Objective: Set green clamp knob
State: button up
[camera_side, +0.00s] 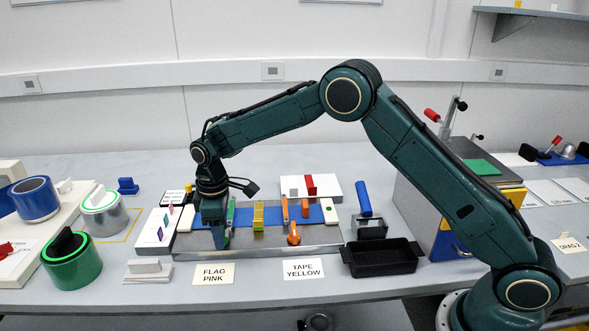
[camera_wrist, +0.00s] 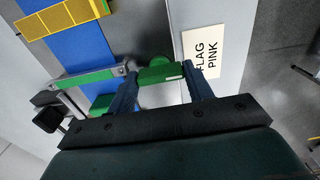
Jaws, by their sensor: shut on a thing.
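The green clamp knob (camera_wrist: 160,73) lies between the two blue fingers of my gripper (camera_wrist: 159,71) in the wrist view, and the fingers are shut on it. A round green part shows just beyond the bar of the knob. The green clamp arm (camera_wrist: 88,79) runs to the left of the knob, over the blue strip (camera_wrist: 75,45). In the side view my gripper (camera_side: 218,238) points down at the left part of the grey metal plate (camera_side: 265,240). It hides the knob there; a bit of the green clamp arm (camera_side: 231,212) shows beside it.
A yellow clamp (camera_side: 258,216) and an orange clamp with an orange knob (camera_side: 293,235) stand to the right on the plate. A FLAG PINK card (camera_side: 213,274) and a TAPE YELLOW card (camera_side: 303,269) lie in front. A black tray (camera_side: 381,258) is at the right, tape rolls (camera_side: 72,262) at the left.

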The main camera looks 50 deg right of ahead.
jog(key=shift+w, duration=0.1)
jog(key=o, duration=1)
jog(key=shift+r, duration=4)
jog(key=shift+r, duration=0.15)
